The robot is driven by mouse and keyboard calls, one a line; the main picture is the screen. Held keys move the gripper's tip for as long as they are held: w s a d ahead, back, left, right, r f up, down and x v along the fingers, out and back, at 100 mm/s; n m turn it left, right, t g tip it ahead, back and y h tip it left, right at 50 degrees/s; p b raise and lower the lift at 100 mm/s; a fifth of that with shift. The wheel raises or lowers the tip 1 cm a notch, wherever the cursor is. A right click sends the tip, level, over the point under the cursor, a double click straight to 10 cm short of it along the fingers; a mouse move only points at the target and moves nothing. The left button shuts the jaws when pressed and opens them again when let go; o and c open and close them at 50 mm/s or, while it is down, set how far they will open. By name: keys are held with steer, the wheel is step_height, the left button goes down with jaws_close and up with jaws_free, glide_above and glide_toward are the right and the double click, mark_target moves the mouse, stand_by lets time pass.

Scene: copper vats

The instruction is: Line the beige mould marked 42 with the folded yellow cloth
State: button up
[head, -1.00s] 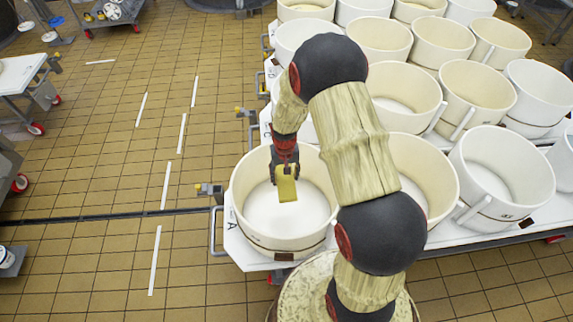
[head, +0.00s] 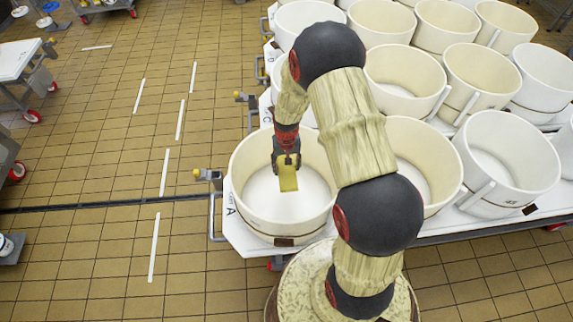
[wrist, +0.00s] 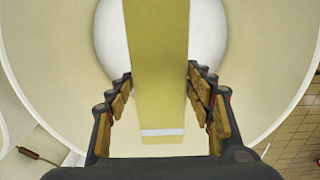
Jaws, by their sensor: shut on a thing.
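The folded yellow cloth (head: 288,178) hangs as a narrow strip from my gripper (head: 286,160) in the head view. My gripper is shut on it, over the open mouth of the front-left beige mould (head: 262,221). In the wrist view the cloth (wrist: 158,60) runs between the two fingers of my gripper (wrist: 160,82), with a white band near its lower end. The white inner floor of the mould (wrist: 112,45) shows behind the cloth. The mould looks empty. I cannot read a number on it, and whether the cloth touches it is unclear.
Several similar moulds crowd the white table (head: 240,235) to the right and behind; one (head: 505,165) stands at the right. My arm hides part of the neighbouring mould (head: 440,170). A tap-like fitting (head: 207,175) sticks out at the table's left end. The tiled floor at left is mostly clear.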

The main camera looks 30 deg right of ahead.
steer(key=b, duration=1.5)
glide_above(287, 200)
steer(key=shift+w+f, duration=0.2)
steer(key=shift+f, duration=12.2)
steer(key=shift+f+b, duration=0.8)
steer(key=shift+f, duration=0.1)
steer(key=shift+s+a+f, duration=0.1)
steer(key=shift+s+f, duration=0.05)
steer(key=o, duration=1.4)
step_height(287, 200, up, 12)
